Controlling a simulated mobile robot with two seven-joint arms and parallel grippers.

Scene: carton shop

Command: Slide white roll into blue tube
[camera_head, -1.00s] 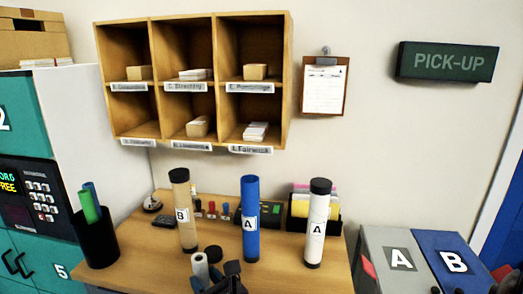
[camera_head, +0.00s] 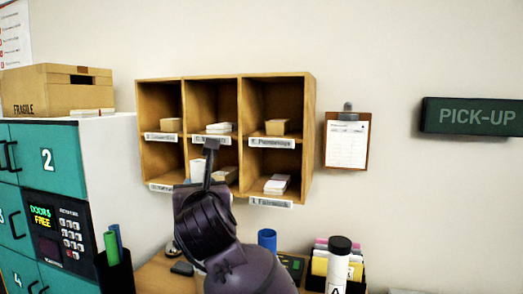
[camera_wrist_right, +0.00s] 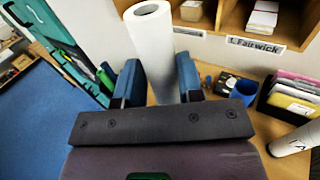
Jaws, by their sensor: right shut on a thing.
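The white roll (camera_wrist_right: 150,45) stands upright between the blue fingers of my right gripper (camera_wrist_right: 158,75) in the right wrist view. My right gripper (camera_head: 210,165) is shut on it. In the head view, part of the white roll (camera_head: 197,170) shows beside my gripper, in front of the shelf. The blue tube (camera_head: 267,241) stands on the desk, lower and to the right of the roll; only its top shows past my arm. The tube's open top (camera_wrist_right: 244,90) also shows in the right wrist view, apart from the roll. My left gripper is not in view.
A white tube with a black cap (camera_head: 338,262) stands right of the blue tube. A black holder with folders (camera_head: 350,268) is behind it. The wooden pigeonhole shelf (camera_head: 312,130) hangs behind my gripper. A dark cup with rolls (camera_head: 115,272) stands at the left.

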